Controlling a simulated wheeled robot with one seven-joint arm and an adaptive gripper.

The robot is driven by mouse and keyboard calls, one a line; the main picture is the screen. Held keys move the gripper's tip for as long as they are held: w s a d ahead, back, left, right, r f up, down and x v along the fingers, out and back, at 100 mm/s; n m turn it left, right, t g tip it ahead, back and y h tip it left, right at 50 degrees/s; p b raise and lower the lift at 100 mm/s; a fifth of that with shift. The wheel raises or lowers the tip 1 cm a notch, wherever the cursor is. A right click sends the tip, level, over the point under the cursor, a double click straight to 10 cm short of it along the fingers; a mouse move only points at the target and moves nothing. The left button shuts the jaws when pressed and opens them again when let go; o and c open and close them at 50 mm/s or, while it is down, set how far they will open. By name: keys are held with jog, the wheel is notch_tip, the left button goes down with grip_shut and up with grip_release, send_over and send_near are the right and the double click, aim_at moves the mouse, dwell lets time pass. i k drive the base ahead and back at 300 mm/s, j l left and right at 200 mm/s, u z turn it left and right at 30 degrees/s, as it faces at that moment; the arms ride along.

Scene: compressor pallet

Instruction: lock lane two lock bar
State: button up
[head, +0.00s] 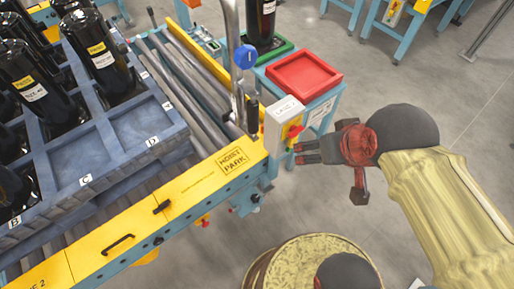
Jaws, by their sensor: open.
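A yellow front rail (190,190) runs along the near edge of the roller lane, with part of a label ending in "2" at its lower left. A black bar handle (117,244) and a small black latch-like piece (161,206) sit on it. I cannot tell which part is the lane two lock bar, or whether it is locked. A white control box (284,121) marked with a lane label stands at the rail's right end, with a red knob on yellow. My gripper (300,153) is open and empty, just right of and below this box, fingers pointing left.
A blue-grey pallet (85,160) with black compressors stands on the rollers at left. A red tray (304,76) lies on a blue stand.

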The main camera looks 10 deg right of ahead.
aim_at(290, 142)
jog(key=u, duration=1.7)
jog(key=k+l+u, duration=0.1)
jog(key=l, duration=0.25)
jog(key=k+l+u, duration=0.1)
jog(key=l, duration=0.2)
jog(key=k+l+u, duration=0.1)
jog(key=l, duration=0.25)
